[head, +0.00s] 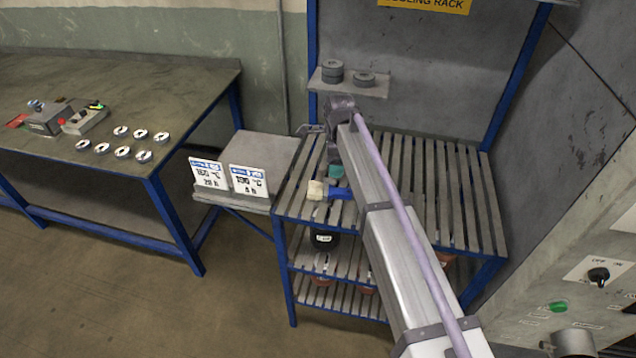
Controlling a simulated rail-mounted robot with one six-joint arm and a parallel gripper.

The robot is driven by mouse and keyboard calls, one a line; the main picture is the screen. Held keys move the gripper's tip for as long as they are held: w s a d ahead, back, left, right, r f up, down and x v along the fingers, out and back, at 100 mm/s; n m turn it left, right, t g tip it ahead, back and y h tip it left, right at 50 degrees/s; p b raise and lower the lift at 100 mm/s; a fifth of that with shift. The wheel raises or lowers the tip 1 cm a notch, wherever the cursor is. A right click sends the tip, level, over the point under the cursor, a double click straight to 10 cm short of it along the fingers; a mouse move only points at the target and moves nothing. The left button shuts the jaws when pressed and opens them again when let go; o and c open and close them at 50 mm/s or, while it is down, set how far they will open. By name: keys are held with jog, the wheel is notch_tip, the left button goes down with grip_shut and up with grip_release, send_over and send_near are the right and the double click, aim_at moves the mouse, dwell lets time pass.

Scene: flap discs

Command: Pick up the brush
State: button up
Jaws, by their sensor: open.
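What looks like the brush (317,190) lies on the slatted top of the blue-framed rack (447,185), near its left front edge. It has a cream-coloured block at its left end and a blue part running right toward my arm. My arm may hide part of it. My gripper (309,130) is at the far end of my arm, above the rack's back left corner. It is small and partly hidden by the wrist, apart from the brush, open and with nothing seen in it.
A small green object (335,172) lies just behind the brush. Grey discs (333,71) sit on a small shelf (378,90) behind. A workbench (190,80) holds several discs. My arm crosses the rack.

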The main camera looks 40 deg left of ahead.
aim_at(336, 190)
notch_tip(336, 190, down, 6)
jog(key=b, duration=0.6)
jog(key=shift+d, duration=0.1)
jog(key=f+b, duration=0.5)
jog(key=shift+s+d+f, duration=0.1)
jog(key=shift+d, duration=0.1)
jog(key=shift+r, duration=0.2)
jog(key=c, duration=1)
notch_tip(336, 190, up, 10)
jog(key=p, duration=1)
jog(key=shift+r, duration=0.2)
